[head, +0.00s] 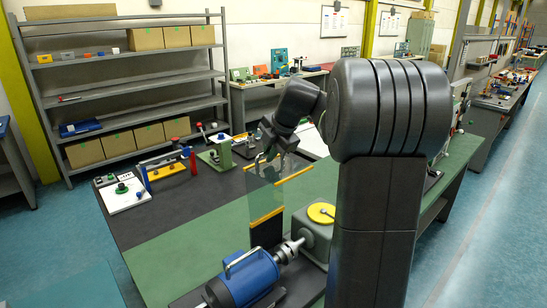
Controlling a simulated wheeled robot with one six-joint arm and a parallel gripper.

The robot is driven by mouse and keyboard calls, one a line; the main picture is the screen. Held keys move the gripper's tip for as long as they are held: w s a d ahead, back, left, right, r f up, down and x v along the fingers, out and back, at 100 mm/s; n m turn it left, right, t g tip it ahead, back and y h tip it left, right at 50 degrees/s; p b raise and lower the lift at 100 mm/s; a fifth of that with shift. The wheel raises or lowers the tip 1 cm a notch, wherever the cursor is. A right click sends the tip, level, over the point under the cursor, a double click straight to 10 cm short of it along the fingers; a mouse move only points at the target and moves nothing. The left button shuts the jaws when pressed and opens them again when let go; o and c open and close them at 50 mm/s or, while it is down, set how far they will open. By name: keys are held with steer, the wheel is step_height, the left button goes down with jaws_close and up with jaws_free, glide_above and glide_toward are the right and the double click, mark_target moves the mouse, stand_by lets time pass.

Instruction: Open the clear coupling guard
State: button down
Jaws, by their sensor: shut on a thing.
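The clear coupling guard (265,198) is a see-through panel with yellow-orange edge strips. It stands raised above the bench, behind the blue motor (243,279) and beside the grey housing with a yellow disc (318,215). My gripper (270,158) is at the guard's top edge, shut on it. The fingertips are small and dark in this view, so the exact grip point is hard to see. The silver coupling (289,249) at the motor's shaft end shows uncovered below the guard. My arm hides part of the bench to the right.
The green and dark bench (180,258) has free room at its left front. A blue-and-red frame device (168,166), a white board with a knob (124,193) and a green stand (219,153) stand toward the back. Shelves with boxes (130,75) are behind.

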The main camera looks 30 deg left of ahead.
steer(key=shift+w+a+f+h, duration=0.1)
steer(key=shift+w+a+h, duration=0.15)
steer(key=shift+a, duration=0.25)
steer(key=shift+w+a+h, duration=0.1)
steer(key=shift+a+h, duration=0.15)
steer(key=shift+a, duration=0.25)
steer(key=c, duration=1.6)
jaws_free()
steer(key=shift+c, duration=0.2)
steer(key=v, duration=1.4)
steer(key=shift+w+b, duration=0.25)
steer(key=shift+b, duration=0.05)
steer(key=shift+a, duration=0.15)
steer(key=x, duration=1.1)
steer(key=shift+s, duration=0.15)
